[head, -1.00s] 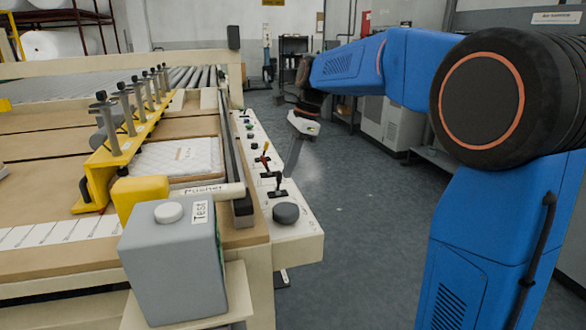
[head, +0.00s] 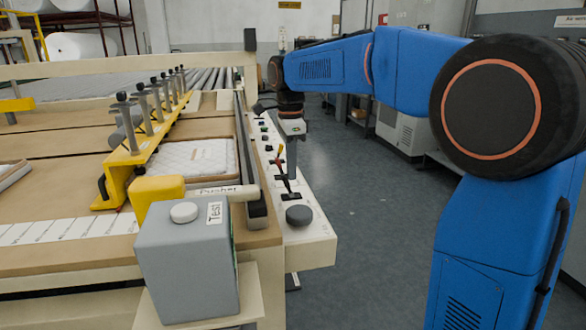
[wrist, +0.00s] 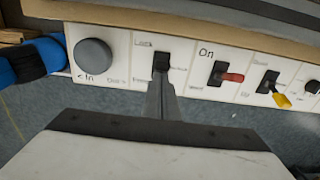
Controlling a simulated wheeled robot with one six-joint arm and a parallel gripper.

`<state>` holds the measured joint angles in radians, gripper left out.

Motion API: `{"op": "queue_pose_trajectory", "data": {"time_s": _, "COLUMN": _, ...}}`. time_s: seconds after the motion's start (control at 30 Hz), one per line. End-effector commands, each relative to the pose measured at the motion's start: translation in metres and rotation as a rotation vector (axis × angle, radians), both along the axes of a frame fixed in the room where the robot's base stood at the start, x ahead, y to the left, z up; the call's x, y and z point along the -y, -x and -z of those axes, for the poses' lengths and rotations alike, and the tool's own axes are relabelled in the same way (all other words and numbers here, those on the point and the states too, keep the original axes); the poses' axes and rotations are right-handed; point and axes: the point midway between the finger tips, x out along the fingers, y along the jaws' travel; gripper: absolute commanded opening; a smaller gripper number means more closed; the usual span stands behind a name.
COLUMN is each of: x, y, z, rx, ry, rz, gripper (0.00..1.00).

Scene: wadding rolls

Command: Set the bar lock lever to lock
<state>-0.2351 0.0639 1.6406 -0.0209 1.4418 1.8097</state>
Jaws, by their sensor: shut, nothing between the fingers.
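The bar lock lever is a black lever on the cream control panel. In the wrist view its handle (wrist: 161,61) sits in a dark slot, with the word "Lock" printed above and left of it. The lever also shows in the head view (head: 288,188), near the round grey knob. My gripper (wrist: 161,84) is shut and empty. Its thin fingertips are at the lever's lower side in the wrist view and partly cover it; I cannot tell if they touch. In the head view my gripper (head: 291,172) reaches down just beyond the lever.
A grey knob (wrist: 93,56) is left of the lever. A red lever (wrist: 232,77) under "On" and a yellow lever (wrist: 281,100) are to its right. A grey Test box (head: 185,262) stands at the near machine corner. The floor right of the panel is open.

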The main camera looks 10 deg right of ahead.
Motion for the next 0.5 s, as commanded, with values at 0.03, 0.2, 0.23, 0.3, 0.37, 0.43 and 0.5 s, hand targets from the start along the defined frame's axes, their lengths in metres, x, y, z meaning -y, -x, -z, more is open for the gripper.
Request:
{"op": "queue_pose_trajectory", "data": {"time_s": 0.03, "x": -0.0033, "y": 0.0002, "z": 0.0002, "rx": 0.000, "ry": -0.006, "rz": -0.002, "gripper": 0.00}}
{"op": "queue_pose_trajectory", "data": {"time_s": 0.2, "x": -0.0040, "y": 0.0003, "z": 0.0002, "rx": 0.000, "ry": -0.007, "rz": -0.003, "gripper": 0.00}}
{"op": "queue_pose_trajectory", "data": {"time_s": 0.23, "x": -0.0041, "y": 0.0003, "z": 0.0002, "rx": 0.000, "ry": -0.008, "rz": -0.003, "gripper": 0.00}}
{"op": "queue_pose_trajectory", "data": {"time_s": 0.3, "x": -0.0043, "y": 0.0003, "z": 0.0002, "rx": 0.000, "ry": -0.008, "rz": -0.003, "gripper": 0.00}}
{"op": "queue_pose_trajectory", "data": {"time_s": 0.37, "x": -0.0038, "y": 0.0002, "z": -0.0001, "rx": 0.000, "ry": -0.008, "rz": -0.003, "gripper": 0.00}}
{"op": "queue_pose_trajectory", "data": {"time_s": 0.43, "x": -0.0012, "y": -0.0003, "z": -0.0011, "rx": 0.000, "ry": -0.009, "rz": -0.002, "gripper": 0.00}}
{"op": "queue_pose_trajectory", "data": {"time_s": 0.5, "x": 0.0047, "y": -0.0013, "z": -0.0030, "rx": 0.000, "ry": -0.008, "rz": -0.001, "gripper": 0.00}}
